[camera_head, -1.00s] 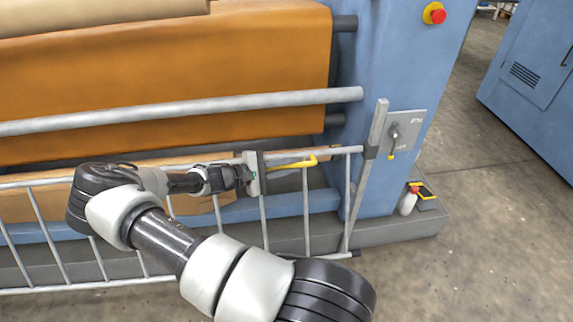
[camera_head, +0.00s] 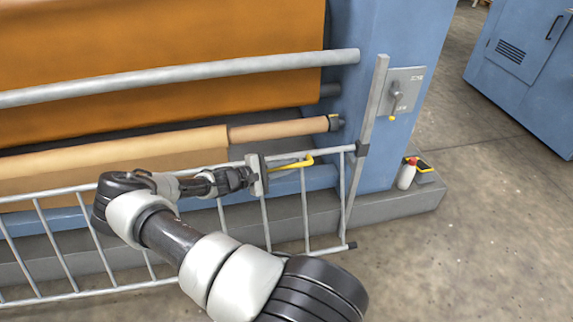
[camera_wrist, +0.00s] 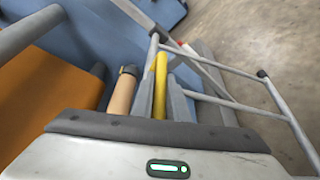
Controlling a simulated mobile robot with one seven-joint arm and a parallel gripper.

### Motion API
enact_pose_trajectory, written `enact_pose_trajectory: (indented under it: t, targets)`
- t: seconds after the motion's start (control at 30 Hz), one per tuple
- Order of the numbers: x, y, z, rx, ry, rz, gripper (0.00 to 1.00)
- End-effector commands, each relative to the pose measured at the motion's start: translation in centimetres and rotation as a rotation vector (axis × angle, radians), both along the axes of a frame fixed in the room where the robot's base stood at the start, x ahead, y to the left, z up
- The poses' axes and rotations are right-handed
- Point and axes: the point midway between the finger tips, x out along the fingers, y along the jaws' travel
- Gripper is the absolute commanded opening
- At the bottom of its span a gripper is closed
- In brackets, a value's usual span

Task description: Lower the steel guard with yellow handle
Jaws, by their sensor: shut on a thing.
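The steel guard (camera_head: 305,205) is a grey barred frame across the front of the blue press. Its right end sits at an upright post (camera_head: 371,105), with a dark collar around the post. The yellow handle (camera_head: 300,163) lies along the guard's top rail near its right end. My gripper (camera_head: 262,172) is at the left part of this handle and shut on it. In the wrist view, the yellow handle (camera_wrist: 160,95) runs between the fingers of my gripper (camera_wrist: 160,100). The fingers and the gripper body hide the handle's near end.
A grey roller (camera_head: 180,78) runs above the guard, with orange material behind it and a tan roller (camera_head: 280,128) below. A lever panel (camera_head: 400,92) is on the blue side. A white bottle (camera_head: 406,174) stands on the right ledge. The floor at right is clear.

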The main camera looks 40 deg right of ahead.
Motion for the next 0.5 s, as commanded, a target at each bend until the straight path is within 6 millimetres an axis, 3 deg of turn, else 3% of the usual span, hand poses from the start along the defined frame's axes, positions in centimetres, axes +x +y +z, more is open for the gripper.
enact_pose_trajectory:
  t: [0.03, 0.1, 0.5]
  targets:
    - [0.1, 0.1, -2.5, 0.005, 0.002, 0.004, 0.0]
    - [0.0, 0.1, -4.9, 0.005, 0.004, 0.004, 0.0]
    - [0.2, 0.0, -15.2, 0.004, 0.001, 0.006, 0.0]
